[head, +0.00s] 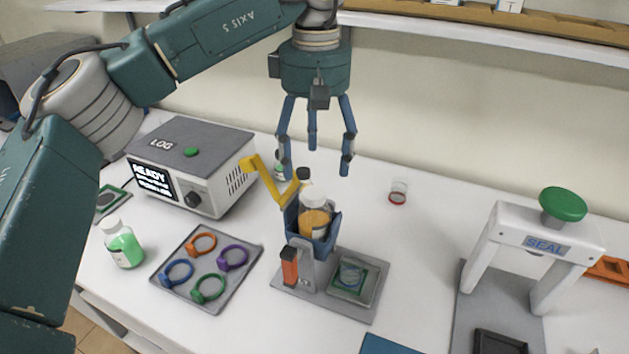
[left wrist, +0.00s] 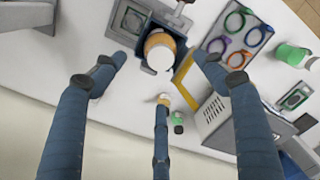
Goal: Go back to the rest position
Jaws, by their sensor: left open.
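My left gripper (head: 316,160) hangs from its arm above the back middle of the table with its blue fingers spread and empty. In the left wrist view its fingers (left wrist: 155,85) are apart with nothing between them. Ahead of it, a bottle with orange liquid (head: 314,215) sits upright in a blue holder (head: 325,240) on a grey stand (head: 335,304). The bottle's white top (left wrist: 160,56) shows in the left wrist view. A yellow lever (head: 262,178) is at the holder's left. My right gripper is in neither view.
A LOG box (head: 190,160) reading READY stands at the left. In front are a bottle of green liquid (head: 123,245) and a tray (head: 244,277) with several coloured rings. A SEAL press (head: 545,235) is at the right. A small red-based jar (head: 398,192) stands behind, with clear table around it.

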